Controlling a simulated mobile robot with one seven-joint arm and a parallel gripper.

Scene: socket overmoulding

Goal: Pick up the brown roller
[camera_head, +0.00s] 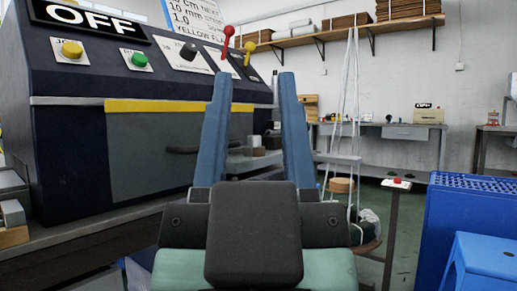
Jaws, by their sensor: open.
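My gripper (255,78) is in the centre of the view, with its two blue fingers pointing up and wide apart. It is open, with nothing held between the fingers. I cannot make out a brown roller for certain. A small brown piece (258,151) shows between the fingers, farther back beside the machine, but its shape is too small to tell. A round light-brown piece (342,185) shows right of the gripper near the hanging cords. My gripper is apart from both.
A large dark machine (60,130) with an OFF sign, buttons and levers fills the left. White cords (351,90) hang to the right. A blue stool (485,255) and a blue perforated surface (475,185) stand at the right. A workbench (410,133) runs along the back wall.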

